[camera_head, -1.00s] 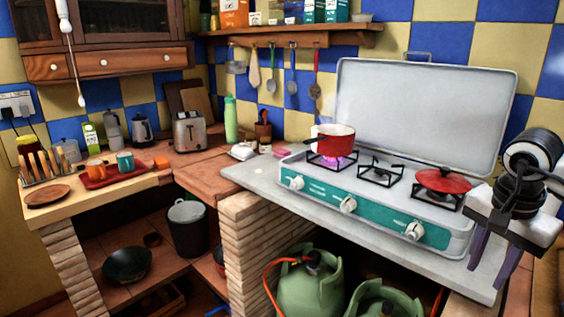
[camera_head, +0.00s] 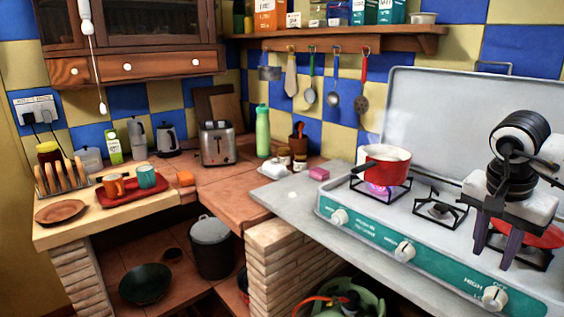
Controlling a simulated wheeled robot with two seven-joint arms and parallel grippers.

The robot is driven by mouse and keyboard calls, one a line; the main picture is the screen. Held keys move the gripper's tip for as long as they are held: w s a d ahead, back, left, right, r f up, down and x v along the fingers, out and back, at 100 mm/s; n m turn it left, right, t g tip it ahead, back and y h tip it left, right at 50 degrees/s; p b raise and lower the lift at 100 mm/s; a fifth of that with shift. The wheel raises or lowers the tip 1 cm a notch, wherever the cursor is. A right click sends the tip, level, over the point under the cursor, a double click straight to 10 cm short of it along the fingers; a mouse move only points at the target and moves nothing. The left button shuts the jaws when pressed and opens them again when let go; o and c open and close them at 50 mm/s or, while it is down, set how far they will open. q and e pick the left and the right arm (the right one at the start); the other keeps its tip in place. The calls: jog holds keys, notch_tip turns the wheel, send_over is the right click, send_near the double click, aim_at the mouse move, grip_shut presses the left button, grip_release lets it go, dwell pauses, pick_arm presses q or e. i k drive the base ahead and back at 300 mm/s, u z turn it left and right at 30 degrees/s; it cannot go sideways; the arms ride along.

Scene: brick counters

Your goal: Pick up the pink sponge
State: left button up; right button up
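The pink sponge (camera_head: 319,174) is a small block lying on the grey counter, left of the stove and close to the red pot. Nothing covers it. My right gripper (camera_head: 496,256) is at the right of the view, above the stove, with its two dark fingers pointing down and apart. It is open with nothing between the fingers, and it is well to the right of the sponge. It partly hides a red lid (camera_head: 535,236) on the right burner. My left gripper is not in view.
A red pot (camera_head: 386,165) sits on the lit left burner of the stove (camera_head: 400,215); its raised lid (camera_head: 440,110) stands behind. A white dish (camera_head: 274,169) and small jars (camera_head: 284,156) are left of the sponge. The counter (camera_head: 300,200) in front of the sponge is clear.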

aim_at(320, 174)
jog(key=u, duration=0.5)
jog(key=i, duration=1.8)
jog(key=z, duration=0.15)
